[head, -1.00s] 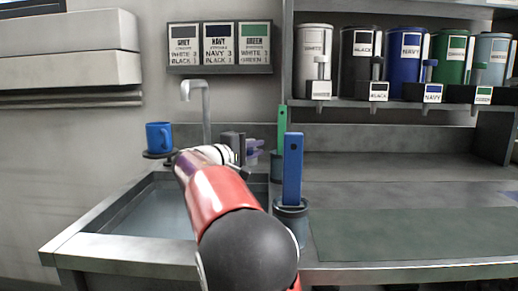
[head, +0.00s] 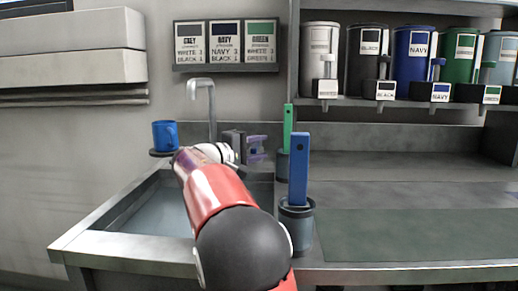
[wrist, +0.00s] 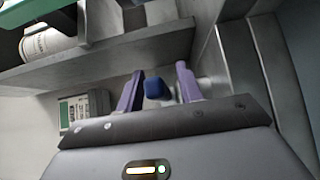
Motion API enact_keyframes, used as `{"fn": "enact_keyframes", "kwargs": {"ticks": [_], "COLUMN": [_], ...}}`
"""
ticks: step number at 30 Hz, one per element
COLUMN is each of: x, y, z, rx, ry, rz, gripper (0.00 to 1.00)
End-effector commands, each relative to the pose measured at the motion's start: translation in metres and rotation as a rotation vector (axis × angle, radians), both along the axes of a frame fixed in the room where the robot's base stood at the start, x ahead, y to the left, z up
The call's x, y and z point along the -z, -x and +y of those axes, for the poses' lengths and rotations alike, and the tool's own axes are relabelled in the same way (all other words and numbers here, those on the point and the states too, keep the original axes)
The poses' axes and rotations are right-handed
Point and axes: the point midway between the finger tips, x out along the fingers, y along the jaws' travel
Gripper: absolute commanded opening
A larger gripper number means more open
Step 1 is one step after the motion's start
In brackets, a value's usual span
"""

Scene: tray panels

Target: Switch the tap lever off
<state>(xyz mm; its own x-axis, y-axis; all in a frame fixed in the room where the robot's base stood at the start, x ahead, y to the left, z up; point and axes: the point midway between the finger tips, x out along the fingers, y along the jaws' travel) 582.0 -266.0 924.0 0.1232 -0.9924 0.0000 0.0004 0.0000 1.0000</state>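The tap (head: 212,110) rises behind the sink, with its spout bent over to the left. My gripper (head: 257,148) is to the right of the tap's base, partly hidden behind my own arm in the head view. In the wrist view my gripper (wrist: 158,82) shows two purple fingers standing apart. A small blue part (wrist: 156,89), apparently the tap lever, lies between them, with narrow gaps on both sides. I cannot tell whether a finger touches it. The lever is not clearly visible in the head view.
A blue mug (head: 164,134) stands left of the tap, at the back of the sink (head: 140,210). Blue (head: 299,170) and green (head: 288,128) handled tools stand in holders to the right. Canisters line the shelf (head: 390,104). The right counter is largely clear.

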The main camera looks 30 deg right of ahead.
Motion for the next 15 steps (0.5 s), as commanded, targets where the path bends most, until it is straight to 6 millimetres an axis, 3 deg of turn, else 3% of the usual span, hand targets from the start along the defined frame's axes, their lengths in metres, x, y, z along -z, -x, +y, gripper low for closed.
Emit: {"fn": "enact_keyframes", "kwargs": {"ticks": [9, 15], "x": [0.001, 0.001], "y": [0.006, 0.009], "z": [0.052, 0.071], "rx": [-0.004, -0.001], "ry": [0.000, 0.000], "rz": [-0.001, 0.000], "gripper": [0.36, 0.36]}}
